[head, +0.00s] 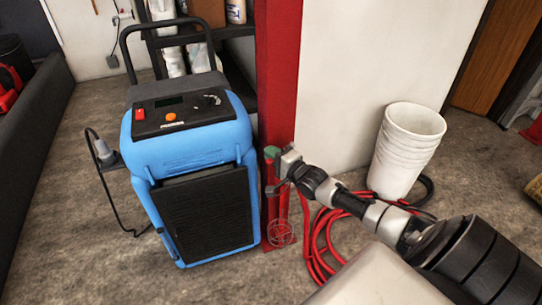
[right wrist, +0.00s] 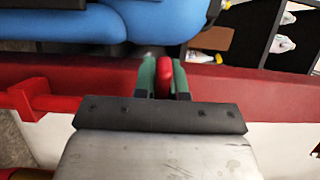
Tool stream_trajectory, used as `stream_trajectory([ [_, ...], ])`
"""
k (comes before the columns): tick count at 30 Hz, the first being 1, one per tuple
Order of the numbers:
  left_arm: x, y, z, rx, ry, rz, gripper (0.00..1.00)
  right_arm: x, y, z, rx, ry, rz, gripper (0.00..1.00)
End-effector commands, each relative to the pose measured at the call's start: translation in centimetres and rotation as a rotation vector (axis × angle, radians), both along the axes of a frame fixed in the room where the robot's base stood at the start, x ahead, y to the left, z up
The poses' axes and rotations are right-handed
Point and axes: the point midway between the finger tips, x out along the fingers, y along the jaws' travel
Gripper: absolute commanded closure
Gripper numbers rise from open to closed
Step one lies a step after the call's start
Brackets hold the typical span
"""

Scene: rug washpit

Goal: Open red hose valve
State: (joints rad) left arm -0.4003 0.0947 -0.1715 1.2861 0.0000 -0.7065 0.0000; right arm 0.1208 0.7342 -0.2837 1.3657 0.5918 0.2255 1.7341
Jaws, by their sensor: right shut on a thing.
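My right gripper (head: 273,158) is at the lower part of the red post, beside the blue machine. In the right wrist view its two green fingers (right wrist: 164,80) are shut on a small rounded red piece (right wrist: 163,66), which looks like the red hose valve's handle. In the head view the fingers and gripper body mostly hide this handle. A red pipe (right wrist: 62,103) runs beside the post in the right wrist view. My left gripper is not in view.
The red post (head: 278,70) stands between the blue machine (head: 190,145) and a white wall. A red hose (head: 318,240) lies coiled on the floor at its foot. Stacked white buckets (head: 408,145) stand to the right. A dark shelf with bottles is behind. Open floor lies at the front left.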

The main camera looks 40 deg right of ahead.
Motion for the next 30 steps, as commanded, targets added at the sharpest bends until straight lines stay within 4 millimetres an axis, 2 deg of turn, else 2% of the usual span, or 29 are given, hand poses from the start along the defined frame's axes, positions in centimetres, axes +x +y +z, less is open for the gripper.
stream_trajectory([
  [9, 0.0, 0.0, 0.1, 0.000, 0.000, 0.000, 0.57, 0.1, -0.1, 0.3, -0.001, -0.004, 0.000, 1.00],
  [10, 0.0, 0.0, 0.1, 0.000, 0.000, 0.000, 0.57, 0.1, -0.1, 0.3, -0.001, -0.004, 0.000, 0.84],
  [14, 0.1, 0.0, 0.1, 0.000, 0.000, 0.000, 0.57, 0.0, -0.1, 0.2, 0.000, -0.002, 0.000, 0.64],
  [15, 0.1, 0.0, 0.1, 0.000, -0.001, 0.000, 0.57, 0.0, -0.1, 0.1, 0.000, -0.002, 0.000, 0.63],
  [24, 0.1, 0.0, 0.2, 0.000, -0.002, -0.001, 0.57, -0.2, 0.0, 0.0, 0.001, 0.002, 0.001, 0.63],
  [27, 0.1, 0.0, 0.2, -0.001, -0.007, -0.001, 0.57, -1.0, -0.1, 0.0, 0.001, 0.003, 0.001, 0.63],
  [30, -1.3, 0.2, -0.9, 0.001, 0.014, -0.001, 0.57, -2.5, -0.3, 0.0, 0.000, 0.005, 0.001, 0.63],
])
